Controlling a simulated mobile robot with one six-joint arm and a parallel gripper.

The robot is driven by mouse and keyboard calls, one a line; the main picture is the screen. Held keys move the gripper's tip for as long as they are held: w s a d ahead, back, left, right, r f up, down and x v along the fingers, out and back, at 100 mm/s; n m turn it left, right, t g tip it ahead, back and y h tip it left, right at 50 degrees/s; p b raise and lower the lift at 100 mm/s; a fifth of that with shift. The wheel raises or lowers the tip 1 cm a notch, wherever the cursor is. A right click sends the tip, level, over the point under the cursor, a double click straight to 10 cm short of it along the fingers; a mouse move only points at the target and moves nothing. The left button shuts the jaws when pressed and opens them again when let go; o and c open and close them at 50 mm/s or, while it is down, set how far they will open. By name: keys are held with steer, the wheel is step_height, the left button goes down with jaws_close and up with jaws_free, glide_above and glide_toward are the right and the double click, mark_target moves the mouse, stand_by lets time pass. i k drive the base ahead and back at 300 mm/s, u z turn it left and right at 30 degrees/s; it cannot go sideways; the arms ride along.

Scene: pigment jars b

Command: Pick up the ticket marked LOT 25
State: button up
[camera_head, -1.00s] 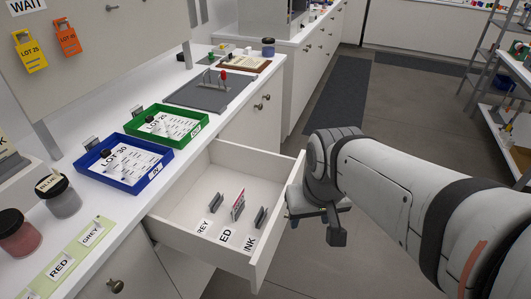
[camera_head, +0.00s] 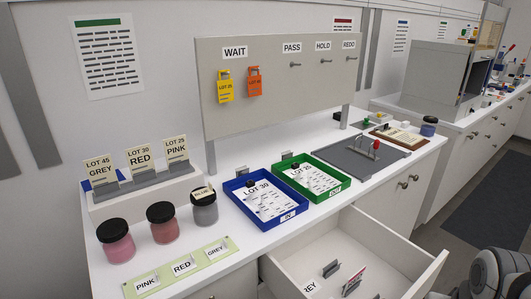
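A yellow tag (camera_head: 225,90) hangs on the grey board under WAIT; its small print seems to read LOT 25. An orange tag (camera_head: 254,82) hangs just right of it, its number hard to read. A cream card marked LOT 25 PINK (camera_head: 176,148) stands upright at the right end of a grey slotted stand. Beside it stand a RED card (camera_head: 139,157) and a LOT 45 GREY card (camera_head: 99,170). The sheet in the green tray (camera_head: 335,188) also carries a LOT number, too small to be sure of. My gripper's fingers are out of view; only part of my arm shows at lower right.
The drawer (camera_head: 437,268) stands open below the counter, with small holders inside. A blue tray (camera_head: 232,187), several jars (camera_head: 162,222) and a green label strip (camera_head: 168,281) occupy the counter front. Hooks under PASS, HOLD and REDO look empty.

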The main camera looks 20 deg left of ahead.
mark_target(175, 148)
steer(key=u, duration=2.1)
steer(key=i, duration=0.9)
steer(key=z, duration=0.1)
